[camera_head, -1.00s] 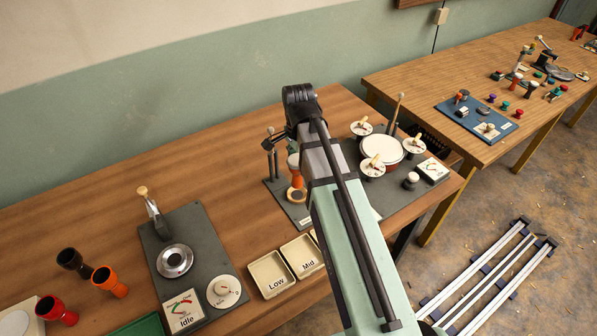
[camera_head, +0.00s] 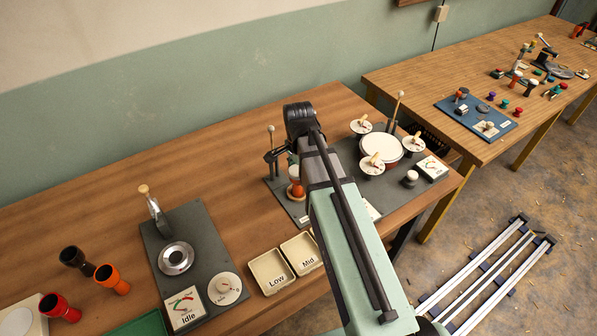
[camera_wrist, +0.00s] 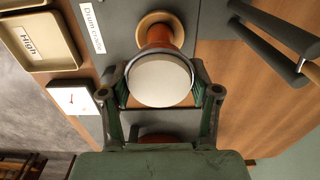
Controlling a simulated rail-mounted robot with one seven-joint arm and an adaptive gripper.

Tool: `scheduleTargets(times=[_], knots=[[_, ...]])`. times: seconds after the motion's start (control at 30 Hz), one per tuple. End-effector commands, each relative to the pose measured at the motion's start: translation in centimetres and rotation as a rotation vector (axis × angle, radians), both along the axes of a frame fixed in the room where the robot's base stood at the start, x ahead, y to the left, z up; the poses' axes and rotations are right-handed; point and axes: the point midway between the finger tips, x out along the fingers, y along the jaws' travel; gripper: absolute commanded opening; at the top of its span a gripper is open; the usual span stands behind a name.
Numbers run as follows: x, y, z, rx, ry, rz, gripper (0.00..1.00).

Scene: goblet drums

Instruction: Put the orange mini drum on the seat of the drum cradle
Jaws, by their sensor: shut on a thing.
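My gripper (camera_wrist: 165,88) is shut on the orange mini drum. The drum's pale round head (camera_wrist: 160,82) faces the wrist camera, and its orange body (camera_wrist: 165,36) shows beyond it. In the head view the orange drum (camera_head: 295,174) stands about upright, partly hidden by my arm. The seat of the drum cradle, a light wooden ring (camera_wrist: 153,18), lies right at the drum's lower end. In the head view the ring (camera_head: 298,193) is at the drum's foot. I cannot tell whether the drum rests on it. The grey cradle board bears a "Drum cradle" label (camera_wrist: 92,27).
Posts (camera_head: 271,150) stand just left of the drum. A large drum (camera_head: 381,149) with small cymbal-like discs is to the right. Low (camera_head: 270,272) and Mid (camera_head: 302,253) trays lie in front. Black (camera_head: 77,262), orange-red (camera_head: 112,280) and red (camera_head: 60,307) goblet drums stand far left.

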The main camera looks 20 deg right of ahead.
Motion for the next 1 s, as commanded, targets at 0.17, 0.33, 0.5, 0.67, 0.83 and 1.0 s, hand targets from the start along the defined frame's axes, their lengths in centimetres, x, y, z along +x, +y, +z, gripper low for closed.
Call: scheduleTargets(times=[0.17,0.33,0.5,0.67,0.83,1.0], knots=[[0.0,0.0,-0.2,0.000,0.000,0.000,0.87],[0.0,0.0,-0.2,0.000,0.000,0.000,0.87],[0.0,0.0,0.0,0.000,0.000,0.000,0.87],[0.1,0.0,0.8,0.000,-0.001,0.000,0.87],[0.1,0.0,2.8,0.000,-0.003,0.000,0.87],[0.2,0.0,5.6,0.000,-0.003,0.000,0.87]])
